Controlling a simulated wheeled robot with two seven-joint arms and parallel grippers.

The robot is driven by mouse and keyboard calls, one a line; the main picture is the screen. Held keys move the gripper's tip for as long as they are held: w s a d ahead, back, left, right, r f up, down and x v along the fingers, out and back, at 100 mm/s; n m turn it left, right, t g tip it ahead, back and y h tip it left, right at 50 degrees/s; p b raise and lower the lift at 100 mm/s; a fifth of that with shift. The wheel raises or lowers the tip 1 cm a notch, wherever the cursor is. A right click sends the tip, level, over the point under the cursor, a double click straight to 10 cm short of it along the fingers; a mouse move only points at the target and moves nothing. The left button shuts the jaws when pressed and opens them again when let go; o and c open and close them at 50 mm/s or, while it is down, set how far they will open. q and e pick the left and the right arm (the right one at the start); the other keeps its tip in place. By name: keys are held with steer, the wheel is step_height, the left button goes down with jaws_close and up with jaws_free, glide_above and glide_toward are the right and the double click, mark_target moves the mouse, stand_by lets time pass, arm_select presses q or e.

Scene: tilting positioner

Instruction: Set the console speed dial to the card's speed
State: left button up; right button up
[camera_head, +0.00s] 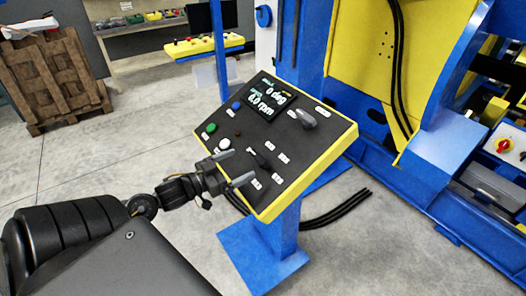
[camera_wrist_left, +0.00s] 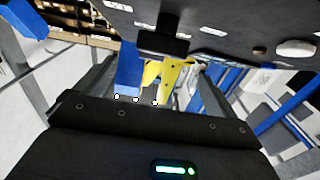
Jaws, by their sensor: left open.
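The console (camera_head: 290,160) has a dark sloping panel with a yellow rim on a blue post. Its screen (camera_head: 266,97) reads 0 deg and 6.0 rpm. A black knob (camera_head: 258,158) sits low on the panel, and a grey handle (camera_head: 302,118) sits at upper right. Which one is the speed dial I cannot tell from the labels. My left gripper (camera_head: 233,168) is open and empty at the panel's lower left, just short of the black knob. In the left wrist view, a black knob (camera_wrist_left: 162,42) shows ahead between the fingers. No card is recognisable. My right gripper is out of view.
Green (camera_head: 211,128), white (camera_head: 224,144) and blue (camera_head: 236,105) buttons lie near the gripper. The blue and yellow positioner (camera_head: 450,150) stands at right. Black cables (camera_head: 338,210) lie on the floor. A wooden pallet stack (camera_head: 50,80) stands at far left.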

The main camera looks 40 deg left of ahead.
mark_target(258, 155)
arm_select(q)
steer(key=p+x, duration=0.2)
steer(key=x, duration=0.6)
steer(key=shift+w, duration=0.2)
steer(key=shift+w+d+f, duration=0.1)
steer(key=shift+w+d, duration=0.1)
steer(key=shift+w, duration=0.5)
steer(key=shift+c, duration=0.2)
steer(key=c, duration=0.9)
